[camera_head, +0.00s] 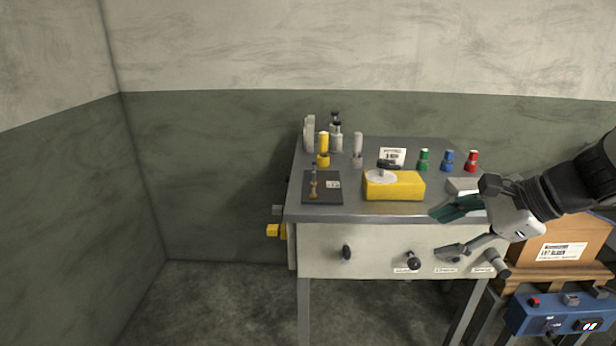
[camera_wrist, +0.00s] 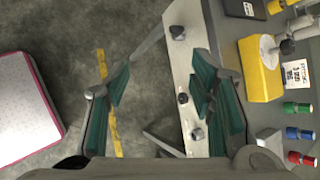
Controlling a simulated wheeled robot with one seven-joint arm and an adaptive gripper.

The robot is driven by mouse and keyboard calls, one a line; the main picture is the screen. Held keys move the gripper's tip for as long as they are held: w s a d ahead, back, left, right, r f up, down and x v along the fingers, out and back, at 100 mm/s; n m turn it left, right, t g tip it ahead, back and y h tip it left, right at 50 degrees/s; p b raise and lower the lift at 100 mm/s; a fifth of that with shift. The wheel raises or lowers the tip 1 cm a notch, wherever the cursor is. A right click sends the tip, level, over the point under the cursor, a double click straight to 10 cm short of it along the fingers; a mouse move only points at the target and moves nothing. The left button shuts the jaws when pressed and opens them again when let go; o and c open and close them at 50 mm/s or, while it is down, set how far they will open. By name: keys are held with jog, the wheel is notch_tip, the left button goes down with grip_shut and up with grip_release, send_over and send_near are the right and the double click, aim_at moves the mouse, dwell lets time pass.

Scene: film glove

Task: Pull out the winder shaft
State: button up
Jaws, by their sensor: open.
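The bench front (camera_head: 325,262) carries several dark knobs or shaft ends: a left knob (camera_head: 346,253), a middle one (camera_head: 413,262) and a right one (camera_head: 497,262). I cannot tell for sure which is the winder shaft; the small labels below are unreadable. The wrist view shows the left knob (camera_wrist: 178,33), the middle knob (camera_wrist: 183,98) and the right one (camera_wrist: 197,134). My gripper (camera_head: 448,231) is open and empty in front of the right half of the bench. In the wrist view its green-padded fingers (camera_wrist: 160,88) stand wide apart, the right finger overlapping the bench front.
On the bench top stand a yellow device (camera_head: 405,188), a dark plate (camera_head: 322,196), several bottles, and green (camera_head: 424,160), blue (camera_head: 447,161) and red (camera_head: 472,161) posts. A cardboard box (camera_head: 560,240) and blue control box (camera_head: 560,313) are at right. Floor left is clear.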

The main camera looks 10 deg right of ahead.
jog(key=w+d+f+m+t+h+b, duration=0.2)
jog(key=d+f+m+t+b, duration=0.3)
jog(key=d+f+m, duration=0.8)
jog(key=m+t+h+b, duration=0.1)
jog(key=m+h+b, duration=0.4)
jog(key=m+b, duration=0.15)
send_near(508, 273)
jog(key=shift+n, duration=0.25)
jog(key=b+x, duration=0.3)
jog(key=x, duration=0.7)
jog(key=shift+w, duration=0.2)
jog(key=shift+c, duration=0.4)
grip_shut()
